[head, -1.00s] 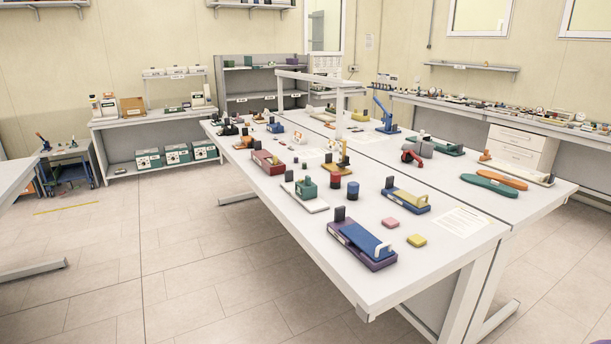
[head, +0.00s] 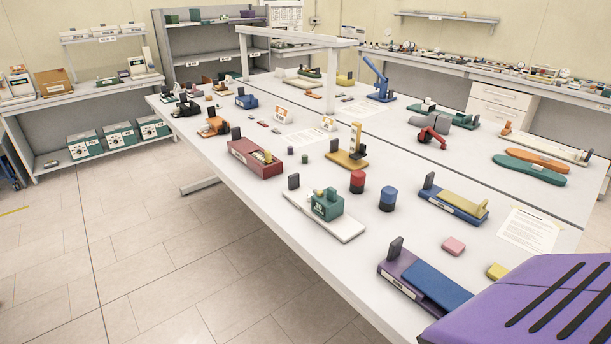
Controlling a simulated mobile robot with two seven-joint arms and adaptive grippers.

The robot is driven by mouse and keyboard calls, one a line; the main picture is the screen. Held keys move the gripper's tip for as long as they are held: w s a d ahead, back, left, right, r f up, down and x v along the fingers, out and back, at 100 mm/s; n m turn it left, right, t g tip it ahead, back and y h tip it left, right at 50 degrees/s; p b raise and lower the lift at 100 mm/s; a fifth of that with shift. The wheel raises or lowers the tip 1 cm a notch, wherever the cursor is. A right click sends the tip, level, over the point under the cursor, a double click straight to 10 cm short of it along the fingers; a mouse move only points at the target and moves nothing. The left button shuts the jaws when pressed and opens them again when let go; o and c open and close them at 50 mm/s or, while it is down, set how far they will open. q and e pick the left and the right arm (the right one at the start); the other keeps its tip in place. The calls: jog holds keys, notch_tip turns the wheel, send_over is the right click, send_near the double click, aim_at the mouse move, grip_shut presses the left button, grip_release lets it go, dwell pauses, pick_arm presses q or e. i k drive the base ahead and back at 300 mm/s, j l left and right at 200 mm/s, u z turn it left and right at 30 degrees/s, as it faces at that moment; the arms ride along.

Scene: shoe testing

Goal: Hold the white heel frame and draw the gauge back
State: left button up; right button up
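A white base plate (head: 340,229) lies near the table's front-left edge and looks like the white heel frame. A dark upright tab (head: 294,181) stands at its left end. A green block (head: 327,206) with a small pale label and a yellowish part on top sits on the plate; it may be the gauge, but I cannot tell for sure. Neither gripper's fingers show in the head view. A large purple slotted surface fills the lower right corner, close to the camera, and hides part of the table.
A purple-and-blue fixture (head: 430,287) stands right of the white plate, its right end hidden. Red (head: 357,182) and blue (head: 388,199) cylinders stand behind the plate. A maroon fixture (head: 255,158) is to the left. Bare tabletop lies around a pink block (head: 453,246).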

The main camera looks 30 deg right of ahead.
aim_at(330, 206)
jog(key=i+z, duration=0.35)
jog(key=i+j+z, duration=0.5)
jog(key=i+z, duration=0.2)
jog(key=i+j+z, duration=0.2)
jog(key=z, duration=0.2)
jog(key=i+j+z, duration=0.15)
jog(key=z, duration=0.2)
jog(key=i+j+z, duration=0.1)
jog(key=j+z, duration=0.3)
